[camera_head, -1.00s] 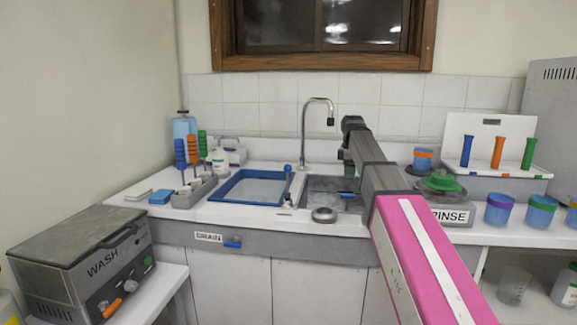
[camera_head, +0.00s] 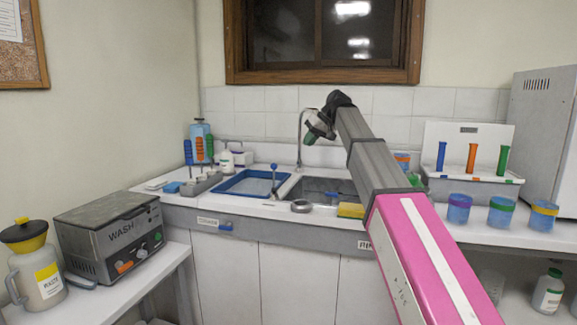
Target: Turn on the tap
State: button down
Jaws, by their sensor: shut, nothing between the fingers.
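The tap (camera_head: 299,143) is a tall metal gooseneck standing at the back of the counter behind the sink (camera_head: 314,188). My gripper (camera_head: 310,138) is at the end of my raised arm, above the sink and overlapping the spout in the picture. It is shut and empty. I cannot tell whether it touches the tap. No water stream is visible.
A blue-rimmed tray (camera_head: 243,183) lies left of the sink. A round grey ring (camera_head: 300,206) and a yellow sponge (camera_head: 350,210) are at the front edge. Several cups, including a blue one (camera_head: 459,208), stand at right. The WASH box (camera_head: 110,236) is at left.

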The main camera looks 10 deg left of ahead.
jog(key=shift+s+a+r, duration=0.15)
jog(key=shift+r, duration=0.05)
send_near(274, 177)
jog(key=shift+w+a+f, duration=0.45)
jog(key=shift+w+a, duration=0.15)
jog(key=shift+a, duration=0.1)
jog(key=shift+w+a+f, duration=0.5)
jog(key=shift+w+a, duration=0.05)
jog(key=shift+a, duration=0.15)
jog(key=shift+s, duration=0.15)
